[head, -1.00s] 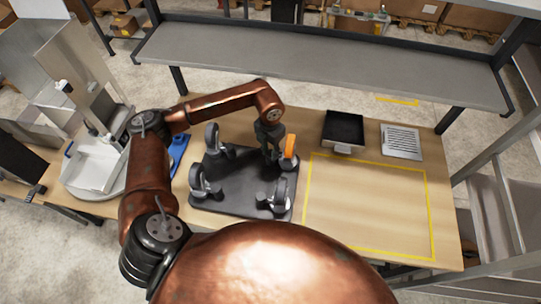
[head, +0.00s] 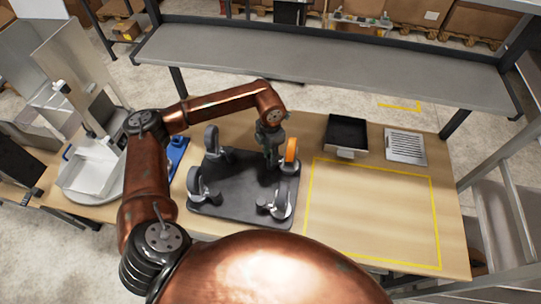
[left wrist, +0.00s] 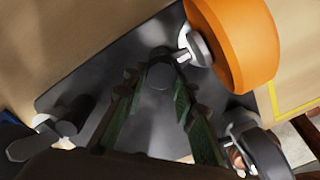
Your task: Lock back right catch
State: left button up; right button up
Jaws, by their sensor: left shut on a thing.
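A dark board (head: 235,188) lies on the wooden table with a wheel unit near each corner. The back right unit has an orange wheel (head: 291,150); the other wheels are grey. The orange wheel also fills the upper right of the left wrist view (left wrist: 240,40). My left gripper (head: 271,160) points down at the board's back right corner, just left of the orange wheel. In the left wrist view its green-dark fingers (left wrist: 158,92) close around a dark round knob (left wrist: 159,74) beside that wheel. The gripper partly hides the knob in the head view. My right gripper is not in view.
A black tray (head: 346,134) and a slotted metal plate (head: 405,146) lie at the back right. A yellow-outlined area (head: 372,215) right of the board is empty. A grey shelf (head: 320,62) spans behind the table. A pale machine (head: 92,165) stands at the left.

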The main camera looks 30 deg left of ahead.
pick_arm(q)
jog(key=o, duration=0.7)
jog(key=shift+w+r, duration=0.1)
jog(key=shift+r, duration=0.1)
jog(key=shift+o, duration=1)
jog(key=shift+f, duration=0.1)
notch_tip(320, 180, up, 12)
